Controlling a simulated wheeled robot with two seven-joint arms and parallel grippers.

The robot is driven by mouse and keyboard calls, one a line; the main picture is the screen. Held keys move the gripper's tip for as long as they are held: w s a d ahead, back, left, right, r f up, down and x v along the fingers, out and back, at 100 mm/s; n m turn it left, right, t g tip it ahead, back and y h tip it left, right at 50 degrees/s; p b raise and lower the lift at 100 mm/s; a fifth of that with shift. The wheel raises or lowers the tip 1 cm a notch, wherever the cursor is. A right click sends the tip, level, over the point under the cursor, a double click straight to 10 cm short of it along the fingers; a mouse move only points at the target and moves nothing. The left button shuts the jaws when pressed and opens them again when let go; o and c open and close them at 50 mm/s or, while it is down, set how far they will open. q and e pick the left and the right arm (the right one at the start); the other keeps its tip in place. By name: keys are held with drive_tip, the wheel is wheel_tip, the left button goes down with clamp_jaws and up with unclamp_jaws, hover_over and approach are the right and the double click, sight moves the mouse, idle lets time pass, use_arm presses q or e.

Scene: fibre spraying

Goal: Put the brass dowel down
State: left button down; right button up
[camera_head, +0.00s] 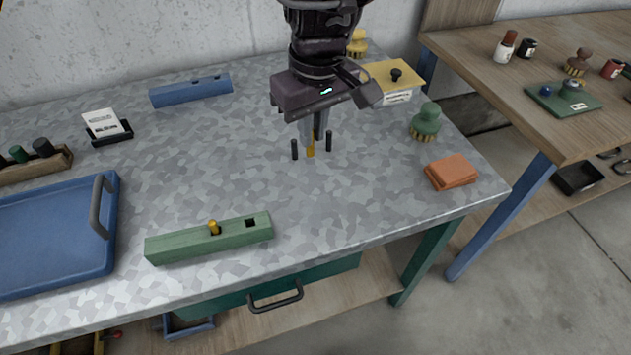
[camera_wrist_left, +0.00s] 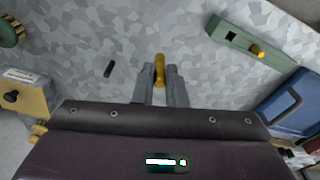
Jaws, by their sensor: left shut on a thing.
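My left gripper (camera_head: 313,135) points down over the middle of the metal bench, shut on a brass dowel (camera_head: 311,149). In the left wrist view the dowel (camera_wrist_left: 160,66) sticks out between the fingertips (camera_wrist_left: 161,80). Its lower end is at or just above the bench top; I cannot tell if it touches. My right gripper is not in view.
A blue tray (camera_head: 50,245) lies at left, a blue block (camera_head: 190,91) at the back. A yellow-lidded box (camera_head: 392,76), a green brush (camera_head: 425,121) and orange cloths (camera_head: 451,171) stand at right. The bench between green and blue blocks is clear.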

use_arm(q)
drive_tip(key=f, duration=1.3)
drive_tip(key=shift+w+d, duration=0.15)
drive_tip(key=shift+w, duration=0.05)
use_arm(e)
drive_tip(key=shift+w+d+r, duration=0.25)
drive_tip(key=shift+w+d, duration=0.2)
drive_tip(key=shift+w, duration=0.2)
use_arm(q)
drive_tip(key=shift+s+f, duration=0.1)
drive_tip(key=shift+f, duration=0.05)
drive_tip(key=c, duration=1.5)
unclamp_jaws()
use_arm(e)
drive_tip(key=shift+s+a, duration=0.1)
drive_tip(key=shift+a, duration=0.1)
